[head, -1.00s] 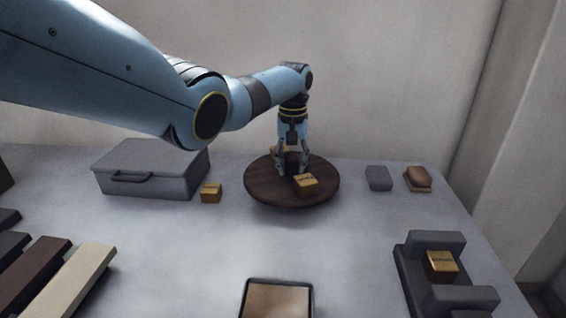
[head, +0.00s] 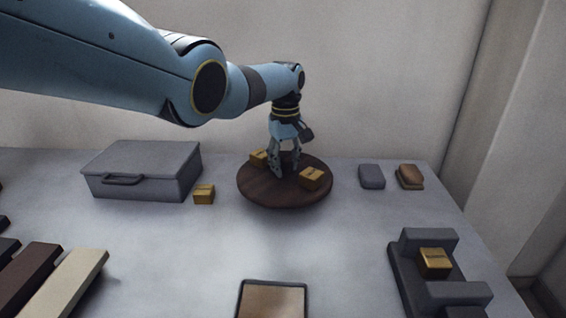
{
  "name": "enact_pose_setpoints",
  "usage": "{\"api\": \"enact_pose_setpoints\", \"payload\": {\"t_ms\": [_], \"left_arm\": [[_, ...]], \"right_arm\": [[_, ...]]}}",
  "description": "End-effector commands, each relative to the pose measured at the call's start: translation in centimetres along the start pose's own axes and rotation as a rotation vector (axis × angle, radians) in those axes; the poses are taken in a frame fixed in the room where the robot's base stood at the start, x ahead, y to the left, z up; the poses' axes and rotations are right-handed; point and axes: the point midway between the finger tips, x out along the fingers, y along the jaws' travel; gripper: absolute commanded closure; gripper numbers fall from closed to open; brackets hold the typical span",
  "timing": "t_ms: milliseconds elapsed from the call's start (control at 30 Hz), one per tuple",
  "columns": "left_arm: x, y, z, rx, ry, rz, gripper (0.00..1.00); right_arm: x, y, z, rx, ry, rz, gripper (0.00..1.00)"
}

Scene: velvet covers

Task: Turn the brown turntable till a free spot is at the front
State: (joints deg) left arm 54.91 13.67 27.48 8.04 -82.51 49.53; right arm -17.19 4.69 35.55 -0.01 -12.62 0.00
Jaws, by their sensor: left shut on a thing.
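The brown turntable (head: 253,188) is a round dark wooden disc at the back middle of the table. One yellow box (head: 312,178) sits on its right front part and another yellow box (head: 259,158) on its left rear part. The disc's front and left front edge look bare. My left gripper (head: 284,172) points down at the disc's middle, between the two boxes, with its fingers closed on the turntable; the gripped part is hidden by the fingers. My right gripper is not in view.
A grey case (head: 145,172) and a yellow box (head: 204,194) stand left of the turntable. A grey block (head: 371,176) and a brown-topped brush (head: 410,176) lie right. A dark holder (head: 455,294) bears a yellow box (head: 435,262). A tan tray (head: 272,300) is in front.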

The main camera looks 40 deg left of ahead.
Motion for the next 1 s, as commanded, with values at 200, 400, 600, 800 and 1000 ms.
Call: {"api": "enact_pose_setpoints", "payload": {"t_ms": [200, 400, 600, 800, 1000], "left_arm": [[-0.23, 0.13, -0.13, -0.106, 0.004, 0.003, 1.0], [-0.27, 0.17, -0.16, -0.206, 0.004, 0.004, 1.0], [-0.27, 0.19, -0.19, -0.306, 0.004, 0.005, 1.0], [-0.25, 0.18, -0.19, -0.403, 0.004, 0.004, 1.0], [-0.24, 0.2, -0.21, -0.485, 0.004, 0.005, 1.0]], "right_arm": [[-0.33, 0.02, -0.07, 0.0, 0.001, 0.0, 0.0], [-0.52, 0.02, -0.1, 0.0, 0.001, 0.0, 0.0], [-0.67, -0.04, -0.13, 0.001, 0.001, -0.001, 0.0], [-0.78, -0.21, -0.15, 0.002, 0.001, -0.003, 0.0], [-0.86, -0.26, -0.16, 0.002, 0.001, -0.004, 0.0]]}}
